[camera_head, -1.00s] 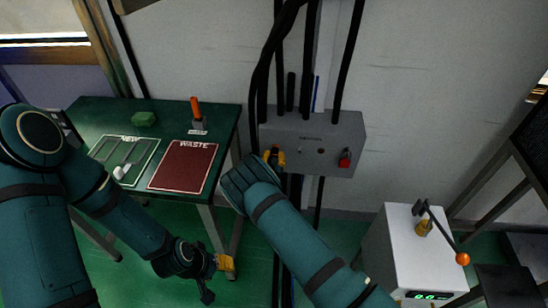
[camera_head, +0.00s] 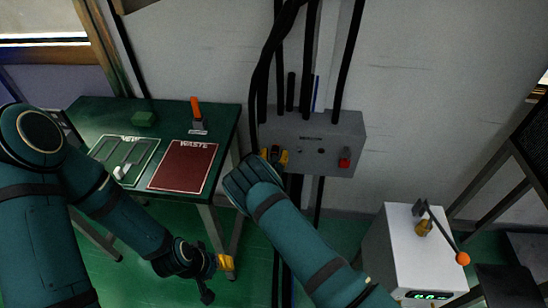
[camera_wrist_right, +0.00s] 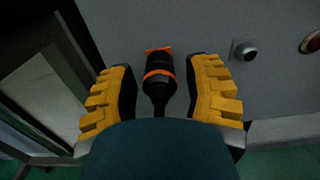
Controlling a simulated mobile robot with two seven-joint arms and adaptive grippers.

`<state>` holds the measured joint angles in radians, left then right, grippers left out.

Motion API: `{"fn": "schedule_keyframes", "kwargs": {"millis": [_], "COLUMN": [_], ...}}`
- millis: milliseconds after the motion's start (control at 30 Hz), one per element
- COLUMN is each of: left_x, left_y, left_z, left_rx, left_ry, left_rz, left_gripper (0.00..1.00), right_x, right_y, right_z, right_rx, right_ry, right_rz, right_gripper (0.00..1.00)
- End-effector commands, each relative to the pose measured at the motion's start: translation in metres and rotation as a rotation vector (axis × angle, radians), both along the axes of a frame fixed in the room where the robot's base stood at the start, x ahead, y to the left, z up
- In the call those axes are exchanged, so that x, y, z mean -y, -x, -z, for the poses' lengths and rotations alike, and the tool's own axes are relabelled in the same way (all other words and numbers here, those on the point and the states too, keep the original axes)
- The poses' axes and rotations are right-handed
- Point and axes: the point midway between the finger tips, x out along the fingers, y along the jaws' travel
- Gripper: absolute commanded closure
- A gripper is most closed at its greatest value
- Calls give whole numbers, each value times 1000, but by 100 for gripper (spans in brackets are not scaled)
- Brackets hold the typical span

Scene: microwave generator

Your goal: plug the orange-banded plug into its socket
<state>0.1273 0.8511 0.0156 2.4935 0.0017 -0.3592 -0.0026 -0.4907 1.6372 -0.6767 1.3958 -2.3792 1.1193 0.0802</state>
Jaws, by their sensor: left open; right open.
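The black plug with an orange band (camera_wrist_right: 159,76) stands between the fingers of my right gripper (camera_wrist_right: 166,88) in the right wrist view. Its far end meets the grey box front beside an orange piece (camera_wrist_right: 157,50), at the socket; I cannot tell how deep it sits. Its cable runs back toward my wrist. The yellow fingers are open, with a gap on each side of the plug. In the head view my right gripper (camera_head: 273,157) is at the grey box (camera_head: 335,130) and hides the plug. My left gripper (camera_head: 218,270) is open and empty, low in front of the green table.
The green table (camera_head: 225,125) holds a red waste mat (camera_head: 183,167), a tray outline with a small white piece (camera_head: 121,171) and a green block (camera_head: 144,118). A red switch (camera_head: 345,157) is on the box. A white cabinet (camera_head: 385,250) with an orange-knobbed lever stands right.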

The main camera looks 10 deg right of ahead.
Motion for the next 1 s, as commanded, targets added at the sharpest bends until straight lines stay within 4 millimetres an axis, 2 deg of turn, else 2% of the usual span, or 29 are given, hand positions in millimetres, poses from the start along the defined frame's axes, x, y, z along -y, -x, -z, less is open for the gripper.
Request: {"fn": "schedule_keyframes", "kwargs": {"millis": [167, 500, 633, 800, 1000], "left_x": [0, 0, 0, 0, 0], "left_y": [0, 0, 0, 0, 0], "left_z": [0, 0, 0, 0, 0], "left_rx": [0, 0, 0, 0, 0], "left_ry": [0, 0, 0, 0, 0], "left_rz": [0, 0, 0, 0, 0], "left_gripper": [53, 53, 53, 53, 53], "right_x": [-5, -24, -29, -33, -33], "right_y": [14, 78, 98, 112, 115], "right_z": [0, 0, 0, -1, -1], "right_rx": [-2, -1, -1, 1, 1], "right_ry": [-1, 1, 0, 0, 0], "right_rz": [-1, -2, -1, -1, 0], "right_gripper": [51, 51, 51, 51, 51]}}
